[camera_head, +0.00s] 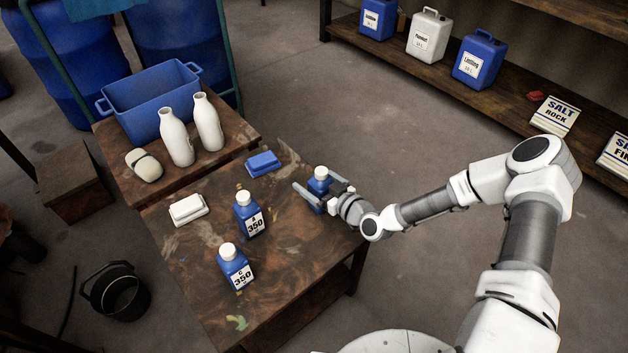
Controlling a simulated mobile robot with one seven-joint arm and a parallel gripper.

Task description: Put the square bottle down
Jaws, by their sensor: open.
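A blue square bottle with a white cap (320,180) stands upright on the right part of the wooden table (190,255). My gripper (309,197) is open around this bottle, with a finger showing on its left side. The wrist hides part of the bottle's right side, and its label does not show. Two similar blue square bottles stand on the same table: one marked A 350 (246,215) near the middle and one marked C 350 (234,266) towards the front.
A blue box (262,163) and a white box (188,208) lie on the table. The adjoining table holds a blue crate (150,100), two white bottles (176,138) and a pale rounded object (144,165). A black bucket (117,292) stands on the floor. The table's front left is clear.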

